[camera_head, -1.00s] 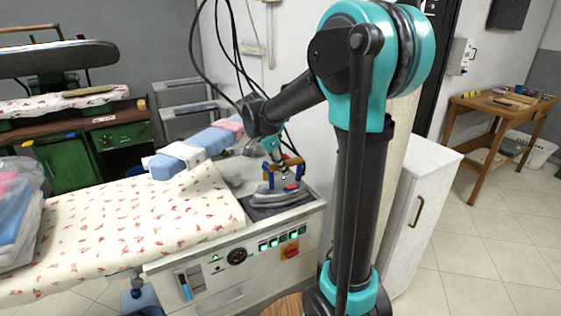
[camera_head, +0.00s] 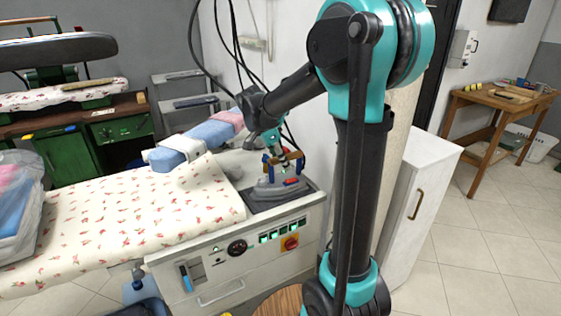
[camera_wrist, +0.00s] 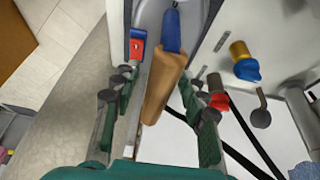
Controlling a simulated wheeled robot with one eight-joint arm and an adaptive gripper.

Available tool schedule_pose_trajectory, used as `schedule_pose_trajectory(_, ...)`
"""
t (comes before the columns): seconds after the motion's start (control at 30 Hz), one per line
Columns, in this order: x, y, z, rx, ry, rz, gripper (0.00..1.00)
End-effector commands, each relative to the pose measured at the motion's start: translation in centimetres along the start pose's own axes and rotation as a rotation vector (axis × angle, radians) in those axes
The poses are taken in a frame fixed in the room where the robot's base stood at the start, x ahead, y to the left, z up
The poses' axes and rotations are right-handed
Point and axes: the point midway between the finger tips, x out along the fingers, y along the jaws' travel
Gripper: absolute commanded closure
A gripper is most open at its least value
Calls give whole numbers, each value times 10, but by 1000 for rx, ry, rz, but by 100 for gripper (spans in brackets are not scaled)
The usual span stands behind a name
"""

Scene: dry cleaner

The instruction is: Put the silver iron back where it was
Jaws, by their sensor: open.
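The silver iron (camera_head: 273,190) sits on the dark rest (camera_head: 262,203) at the right end of the ironing table. Its brown handle (camera_wrist: 164,88) has blue parts and shows in the middle of the wrist view. My gripper (camera_head: 283,160) is at the handle from above. In the wrist view, my gripper's fingers (camera_wrist: 158,84) are apart, one on each side of the handle. I cannot tell whether either finger touches it. The iron's sole is hidden against the rest.
The flower-patterned ironing surface (camera_head: 120,215) extends left of the iron. A blue sleeve board (camera_head: 205,137) stands behind it. The table's control panel (camera_head: 237,248) is in front. A white cabinet (camera_head: 425,185) stands to the right. Dark cables (camera_head: 232,45) hang behind my arm.

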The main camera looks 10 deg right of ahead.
Motion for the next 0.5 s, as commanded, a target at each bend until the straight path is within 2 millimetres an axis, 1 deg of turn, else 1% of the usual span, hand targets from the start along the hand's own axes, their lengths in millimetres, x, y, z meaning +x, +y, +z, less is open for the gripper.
schedule_pose_trajectory(0.07,-6,0,0,-1,0,0,57)
schedule_pose_trajectory(0.17,-19,0,0,-2,0,-1,57)
schedule_pose_trajectory(0.5,-87,0,0,-2,0,-1,57)
